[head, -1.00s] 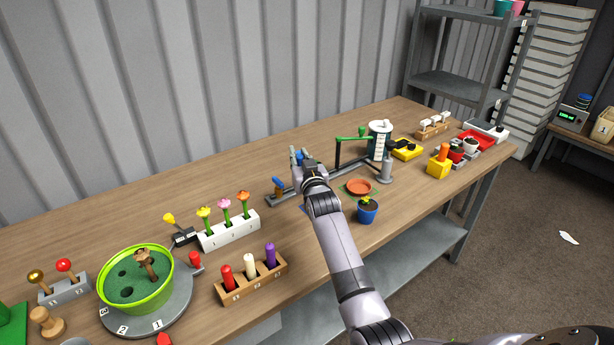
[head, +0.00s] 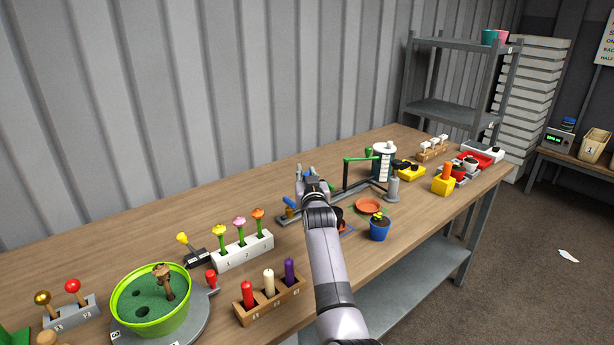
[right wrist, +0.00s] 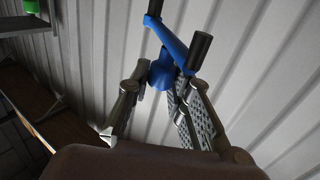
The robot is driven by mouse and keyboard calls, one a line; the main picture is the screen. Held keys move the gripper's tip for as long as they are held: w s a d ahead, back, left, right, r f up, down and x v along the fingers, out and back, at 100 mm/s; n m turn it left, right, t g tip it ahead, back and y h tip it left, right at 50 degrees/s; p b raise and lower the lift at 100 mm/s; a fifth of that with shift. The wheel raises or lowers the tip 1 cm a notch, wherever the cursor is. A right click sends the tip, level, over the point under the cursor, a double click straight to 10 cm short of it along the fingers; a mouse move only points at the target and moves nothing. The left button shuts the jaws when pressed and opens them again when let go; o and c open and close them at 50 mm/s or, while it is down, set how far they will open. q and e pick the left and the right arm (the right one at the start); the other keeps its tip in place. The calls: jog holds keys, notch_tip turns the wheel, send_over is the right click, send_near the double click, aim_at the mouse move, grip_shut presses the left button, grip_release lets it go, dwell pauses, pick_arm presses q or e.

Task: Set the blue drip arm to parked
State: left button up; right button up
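The blue drip arm (right wrist: 168,42) shows in the right wrist view as a slanted blue bar with dark cylindrical ends and a rounded blue part below. My right gripper (right wrist: 163,88) has its fingers on either side of that rounded part; whether both touch it is unclear. In the head view my right gripper (head: 307,172) is above the long grey base (head: 370,187), with a bit of blue between its fingers. A small blue-topped piece (head: 288,202) stands at the base's left end. My arm hides part of the base. My left gripper is out of view.
A green arm (head: 360,157) and a white-and-grey cylinder (head: 383,160) stand right of my gripper. A blue pot (head: 379,228) and orange saucer (head: 368,206) are near the front. A white flower block (head: 243,251) is to the left. The table behind is clear.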

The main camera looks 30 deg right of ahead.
jog(key=o, duration=0.4)
jog(key=v, duration=1.2)
jog(key=shift+c, duration=0.4)
